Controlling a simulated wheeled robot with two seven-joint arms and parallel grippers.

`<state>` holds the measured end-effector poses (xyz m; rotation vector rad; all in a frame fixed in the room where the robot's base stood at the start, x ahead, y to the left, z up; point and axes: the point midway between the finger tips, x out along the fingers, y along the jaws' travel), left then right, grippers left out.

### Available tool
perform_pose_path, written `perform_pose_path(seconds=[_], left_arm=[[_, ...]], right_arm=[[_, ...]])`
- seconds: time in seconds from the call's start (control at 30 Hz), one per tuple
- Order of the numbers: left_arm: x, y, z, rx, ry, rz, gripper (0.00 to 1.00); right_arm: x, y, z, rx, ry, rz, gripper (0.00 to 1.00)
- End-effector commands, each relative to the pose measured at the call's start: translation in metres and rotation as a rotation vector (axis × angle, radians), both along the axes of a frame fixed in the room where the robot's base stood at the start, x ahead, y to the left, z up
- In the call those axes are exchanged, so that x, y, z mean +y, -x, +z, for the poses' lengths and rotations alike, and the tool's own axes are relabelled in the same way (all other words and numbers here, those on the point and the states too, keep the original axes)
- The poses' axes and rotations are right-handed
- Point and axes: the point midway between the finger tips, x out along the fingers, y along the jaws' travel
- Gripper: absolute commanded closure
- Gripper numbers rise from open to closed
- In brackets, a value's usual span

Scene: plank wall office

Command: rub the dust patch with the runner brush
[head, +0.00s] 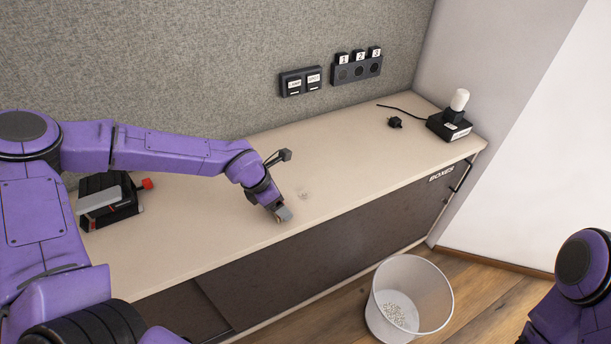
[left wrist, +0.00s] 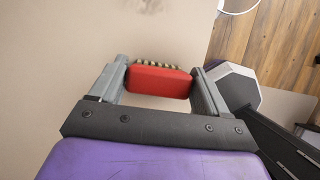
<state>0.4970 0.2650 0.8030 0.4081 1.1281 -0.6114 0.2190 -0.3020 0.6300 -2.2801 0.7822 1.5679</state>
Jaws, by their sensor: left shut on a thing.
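The runner brush (left wrist: 158,82) has a red body and a row of pale bristles along its far edge. My left gripper (head: 284,214) is shut on it, a finger at each end, low over the countertop near its front edge. In the head view the brush is mostly hidden by the fingers. The dust patch (head: 305,195) is a faint grey smudge on the counter, just right of and behind the gripper. It also shows at the top edge of the left wrist view (left wrist: 150,5), apart from the brush. My right gripper is out of view.
The beige counter (head: 370,150) is clear around the dust. A black device with a red knob (head: 112,202) stands at left. A lamp on a black box (head: 452,120) and a plug (head: 395,122) lie at far right. A white bin (head: 425,290) stands on the floor in front.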

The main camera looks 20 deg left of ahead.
Motion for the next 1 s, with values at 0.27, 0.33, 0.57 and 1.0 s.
perform_pose_path(seconds=[0.27,0.33,0.57,1.0], left_arm=[[-0.004,0.001,0.031,0.001,0.001,0.000,0.52],[-0.004,0.001,0.038,0.000,0.000,-0.001,0.52],[-0.004,0.001,0.058,0.000,0.000,-0.001,0.52],[-0.005,0.001,0.081,0.000,0.000,-0.002,0.52]], right_arm=[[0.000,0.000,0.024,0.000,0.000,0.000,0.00],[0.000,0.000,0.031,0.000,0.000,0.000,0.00],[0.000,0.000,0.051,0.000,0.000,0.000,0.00],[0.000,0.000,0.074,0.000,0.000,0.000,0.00]])
